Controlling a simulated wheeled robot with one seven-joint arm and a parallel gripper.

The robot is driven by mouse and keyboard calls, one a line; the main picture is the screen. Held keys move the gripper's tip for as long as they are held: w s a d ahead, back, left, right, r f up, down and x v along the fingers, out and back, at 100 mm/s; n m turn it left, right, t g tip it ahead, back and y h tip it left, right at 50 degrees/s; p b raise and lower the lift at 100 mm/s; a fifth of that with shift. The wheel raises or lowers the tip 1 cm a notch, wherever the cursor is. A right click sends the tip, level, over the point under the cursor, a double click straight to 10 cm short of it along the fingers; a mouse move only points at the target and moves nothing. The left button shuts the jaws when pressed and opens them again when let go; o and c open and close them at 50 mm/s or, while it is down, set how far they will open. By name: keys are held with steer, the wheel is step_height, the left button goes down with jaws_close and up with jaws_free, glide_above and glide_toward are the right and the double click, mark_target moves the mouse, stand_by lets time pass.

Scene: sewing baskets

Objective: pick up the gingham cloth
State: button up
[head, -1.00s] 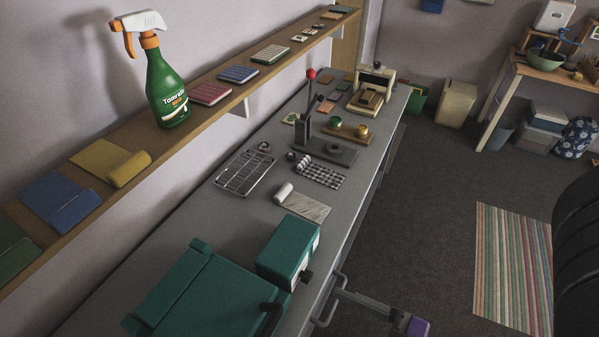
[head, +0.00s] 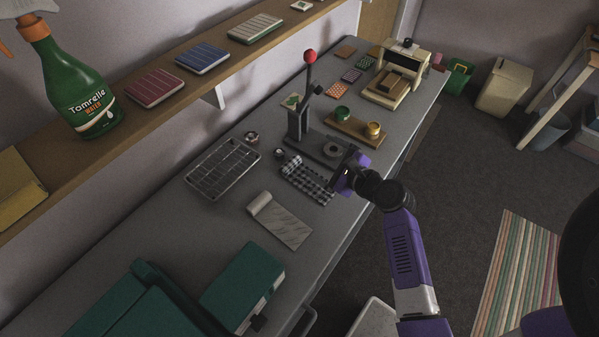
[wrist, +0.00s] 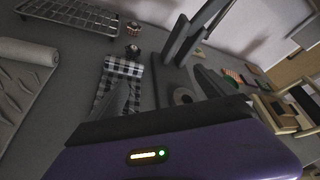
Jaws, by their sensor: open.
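The black-and-white gingham cloth (head: 309,184) lies on the grey worktop, partly rolled at its far end, between the wire rack and the black lever press. It also shows in the wrist view (wrist: 122,75), where one finger covers part of its near end. My gripper (head: 345,172) is at the cloth's right side in the head view, with its jaws apart and nothing between them. In the wrist view, the fingers (wrist: 165,95) reach forward, the left one over the cloth and the right one toward the press base. Whether a finger touches the cloth is unclear.
The black press (head: 301,125) with a red knob stands close behind the cloth. A wire rack (head: 222,168) lies to the left, and a grey cloth roll (head: 280,219) lies nearer. A wooden board (head: 357,131) with two small pots is beyond. A teal box (head: 243,285) is in front.

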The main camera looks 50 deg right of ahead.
mark_target(292, 164)
steer(key=a+m+y, duration=0.1)
steer(key=a+f+m+y, duration=0.1)
steer(key=m, duration=0.1)
steer(key=w+a+m+y, duration=0.1)
steer(key=a, duration=0.1)
steer(key=shift+w+a+f+m, duration=0.1)
steer(key=shift+f+m, duration=0.2)
steer(key=shift+f, duration=0.05)
steer(key=shift+w+f, duration=0.1)
steer(key=shift+w, duration=0.1)
steer(key=x, duration=0.7)
steer(key=shift+w+a, duration=0.2)
steer(key=shift+c, duration=0.4)
steer(key=c, duration=1.3)
steer(key=shift+c, duration=0.2)
